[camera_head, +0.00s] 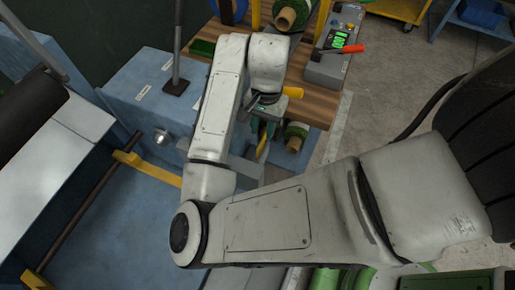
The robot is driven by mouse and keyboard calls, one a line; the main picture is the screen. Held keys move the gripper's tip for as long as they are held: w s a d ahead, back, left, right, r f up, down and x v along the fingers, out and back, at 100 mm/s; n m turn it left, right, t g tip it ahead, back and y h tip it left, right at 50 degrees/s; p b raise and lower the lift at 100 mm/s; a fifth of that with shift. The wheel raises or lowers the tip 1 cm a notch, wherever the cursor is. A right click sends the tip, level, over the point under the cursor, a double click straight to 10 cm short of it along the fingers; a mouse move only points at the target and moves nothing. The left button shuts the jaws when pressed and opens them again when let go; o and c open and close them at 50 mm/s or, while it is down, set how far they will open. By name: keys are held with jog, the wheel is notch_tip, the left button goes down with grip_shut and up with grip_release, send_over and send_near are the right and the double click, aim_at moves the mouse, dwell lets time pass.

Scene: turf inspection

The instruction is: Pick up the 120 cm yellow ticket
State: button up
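My gripper (264,124) hangs below my wrist, over the near edge of the wooden table (316,100). It is small and partly covered by my arm, so its finger opening cannot be made out. A short yellow piece (293,92) shows just right of the gripper, and a narrow yellow strip (262,149) shows below it. I cannot tell whether either is the 120 cm yellow ticket, and no lettering on them is readable. Whether the gripper touches either one is unclear.
A grey console (326,68) with a green display and red-orange handle stands on the table. Turf rolls lie at the table's back (288,17) and near edge (296,136). A blue machine (130,108) fills the left.

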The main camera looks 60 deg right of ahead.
aim_at(261, 143)
jog(key=shift+a+f, duration=0.2)
jog(key=shift+f, duration=0.9)
jog(key=shift+a+f, duration=0.15)
jog(key=shift+f, duration=0.95)
jog(key=shift+a+f, duration=0.2)
jog(key=shift+f, duration=0.9)
jog(key=shift+c, duration=0.4)
grip_shut()
